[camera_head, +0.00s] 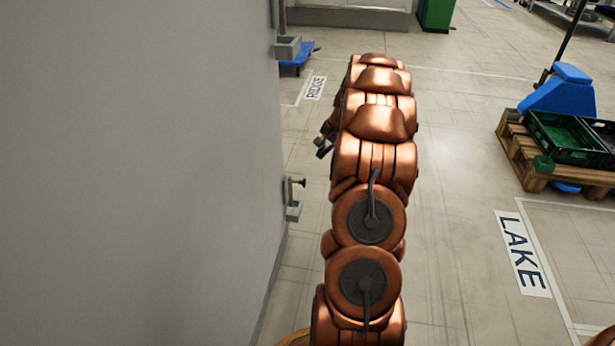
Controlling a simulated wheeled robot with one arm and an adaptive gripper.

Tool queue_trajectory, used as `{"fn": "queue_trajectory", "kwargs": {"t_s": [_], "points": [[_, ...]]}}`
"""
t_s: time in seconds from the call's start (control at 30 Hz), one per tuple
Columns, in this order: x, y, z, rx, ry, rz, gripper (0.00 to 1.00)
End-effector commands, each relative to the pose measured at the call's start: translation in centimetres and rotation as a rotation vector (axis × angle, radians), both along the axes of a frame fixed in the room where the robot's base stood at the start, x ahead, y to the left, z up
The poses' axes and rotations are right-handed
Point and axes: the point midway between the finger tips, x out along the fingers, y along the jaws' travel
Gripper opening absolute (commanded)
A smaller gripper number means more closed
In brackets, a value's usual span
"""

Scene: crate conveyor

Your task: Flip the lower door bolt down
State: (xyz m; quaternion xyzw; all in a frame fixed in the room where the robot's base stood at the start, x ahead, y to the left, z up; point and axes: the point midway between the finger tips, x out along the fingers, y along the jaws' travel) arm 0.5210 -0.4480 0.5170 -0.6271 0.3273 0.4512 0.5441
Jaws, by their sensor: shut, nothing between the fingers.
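The lower door bolt (290,189) is a small metal piece with a dark knob that sticks out to the right of the large grey door's edge. A small grey bracket (293,212) sits just below it. My gripper (323,147) shows only as a small dark part to the left of my copper-coloured arm, mostly hidden behind it. It is shut and empty. In the picture it is above and to the right of the lower bolt, with a gap between them. How far apart they are in depth is hard to tell.
The large grey door (130,180) fills the left side. Another grey bracket (287,48) sits higher on its edge. A blue object (298,62) lies behind it. At right, a wooden pallet (520,155) carries green crates (562,140) beside a blue pallet jack (560,93). The floor between is clear.

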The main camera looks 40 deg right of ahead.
Motion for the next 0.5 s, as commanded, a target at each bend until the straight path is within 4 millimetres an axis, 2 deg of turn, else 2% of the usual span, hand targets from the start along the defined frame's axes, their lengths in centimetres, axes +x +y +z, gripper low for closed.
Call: {"fn": "queue_trajectory", "kwargs": {"t_s": [0.17,0.5], "points": [[0.4,0.2,-0.9,0.001,0.001,0.003,0.0],[2.4,0.8,-6.3,0.004,0.004,0.005,0.0]]}}
